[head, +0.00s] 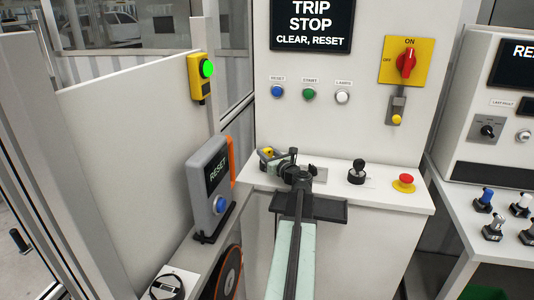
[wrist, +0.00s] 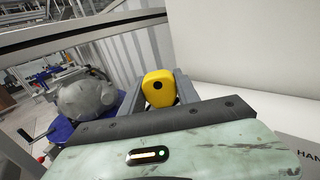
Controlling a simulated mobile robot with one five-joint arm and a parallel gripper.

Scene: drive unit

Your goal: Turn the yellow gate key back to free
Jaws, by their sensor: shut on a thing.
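The yellow gate key (wrist: 158,88) shows in the wrist view as a rounded yellow head with a dark hole, between the two grey fingers of my gripper (wrist: 160,98). My gripper is shut on it. In the head view a small piece of the yellow key (head: 267,152) shows at the left end of the white console ledge, beside my gripper (head: 272,163). The key's lower part and its lock are hidden behind my gripper, so I cannot tell its turned position.
The panel screen (head: 311,24) reads TRIP STOP, CLEAR, RESET. A black knob (head: 358,172) and a red stop button (head: 404,182) stand right on the ledge. A grey RESET box (head: 209,190) stands left. A yellow box with a lit green lamp (head: 207,69) is on the gate post.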

